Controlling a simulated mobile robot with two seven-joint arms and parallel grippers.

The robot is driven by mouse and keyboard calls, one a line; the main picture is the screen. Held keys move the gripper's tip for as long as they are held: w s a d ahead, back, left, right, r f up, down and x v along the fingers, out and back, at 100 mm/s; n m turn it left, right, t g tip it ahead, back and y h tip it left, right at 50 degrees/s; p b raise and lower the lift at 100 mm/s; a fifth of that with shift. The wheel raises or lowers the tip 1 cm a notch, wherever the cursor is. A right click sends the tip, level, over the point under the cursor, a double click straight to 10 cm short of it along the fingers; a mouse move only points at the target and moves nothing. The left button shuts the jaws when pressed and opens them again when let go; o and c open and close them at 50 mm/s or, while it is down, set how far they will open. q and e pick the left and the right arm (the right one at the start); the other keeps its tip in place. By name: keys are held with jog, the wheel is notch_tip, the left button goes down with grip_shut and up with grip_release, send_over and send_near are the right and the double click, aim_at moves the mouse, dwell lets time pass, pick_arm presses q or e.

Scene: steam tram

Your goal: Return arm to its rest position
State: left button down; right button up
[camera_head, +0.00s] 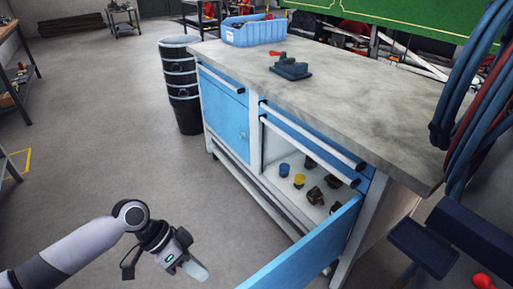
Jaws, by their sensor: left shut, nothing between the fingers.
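My left arm (75,252) comes in from the lower left. My left gripper (196,270) is shut and empty, low over the bare floor in front of the workbench (340,92). It is left of the open blue cabinet door (305,250) and apart from it. My right gripper is not in view.
The open cabinet holds blue, yellow and dark small items, including a yellow one (299,180). On the worktop are a blue bin (253,33) and a dark device with a red handle (290,68). Stacked black buckets (180,85) stand left of the bench.

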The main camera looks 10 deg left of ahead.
pick_arm(q)
jog(key=shift+y, duration=0.3)
jog(key=s+d, duration=0.1)
jog(key=s+d+f, duration=0.1)
jog(key=s, duration=0.1)
jog(key=s+d, duration=0.1)
jog(key=shift+s+d+f, duration=0.35)
jog(key=shift+d+f, duration=0.05)
jog(key=s+a+r+n+t+y, duration=0.35)
jog(key=s+a+n+y, duration=0.25)
jog(key=s+a+n, duration=0.4)
jog(key=w+d+f+m+t+h+p, duration=0.1)
jog(key=w+d+f+m+t+p, duration=0.1)
jog(key=t+p, duration=0.5)
jog(key=w+d+p, duration=0.1)
jog(key=w, duration=0.1)
jog(key=shift+w+d+t, duration=0.2)
jog(key=shift+w+t, duration=0.15)
jog(key=shift+w, duration=0.05)
